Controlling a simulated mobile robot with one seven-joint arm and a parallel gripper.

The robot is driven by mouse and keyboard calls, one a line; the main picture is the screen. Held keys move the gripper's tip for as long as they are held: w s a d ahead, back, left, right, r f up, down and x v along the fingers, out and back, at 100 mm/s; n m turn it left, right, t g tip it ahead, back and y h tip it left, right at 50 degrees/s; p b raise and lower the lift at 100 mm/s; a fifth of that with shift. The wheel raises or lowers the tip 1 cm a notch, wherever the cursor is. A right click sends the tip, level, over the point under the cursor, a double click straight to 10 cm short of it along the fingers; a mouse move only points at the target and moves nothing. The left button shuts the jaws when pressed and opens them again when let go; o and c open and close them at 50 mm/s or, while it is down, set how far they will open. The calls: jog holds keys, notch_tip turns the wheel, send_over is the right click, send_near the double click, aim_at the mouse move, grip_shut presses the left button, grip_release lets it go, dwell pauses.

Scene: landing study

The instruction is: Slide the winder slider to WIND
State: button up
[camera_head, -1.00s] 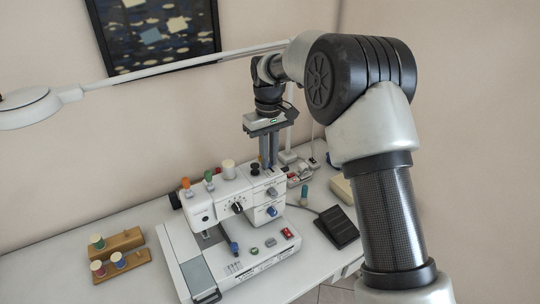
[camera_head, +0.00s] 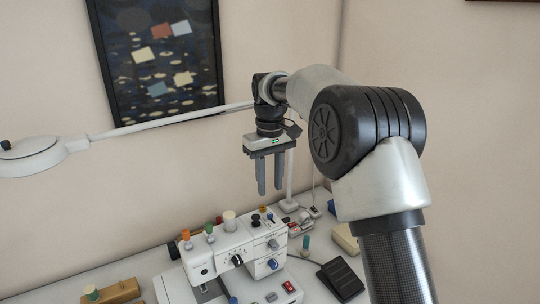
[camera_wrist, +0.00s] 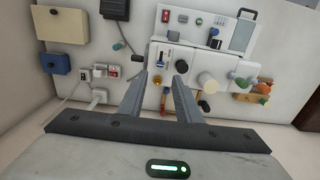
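The white sewing machine (camera_head: 215,262) stands on the table, with knobs and spools on its top and front. My gripper (camera_head: 270,189) hangs above the right end of the machine, pointing down, its two fingers apart and empty. In the wrist view my gripper (camera_wrist: 159,77) shows a clear gap between the fingers, with the machine top below. Nothing appears touched.
Spools (camera_head: 229,220) and a black knob (camera_head: 256,221) stand up from the machine top. A black pedal (camera_head: 341,279) lies right of the machine. A wooden spool rack (camera_head: 112,292) is at the left. A white lamp arm (camera_head: 170,121) crosses behind my gripper.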

notch_tip(320, 180, up, 9)
jog(key=p, duration=0.1)
jog(key=shift+f, duration=0.2)
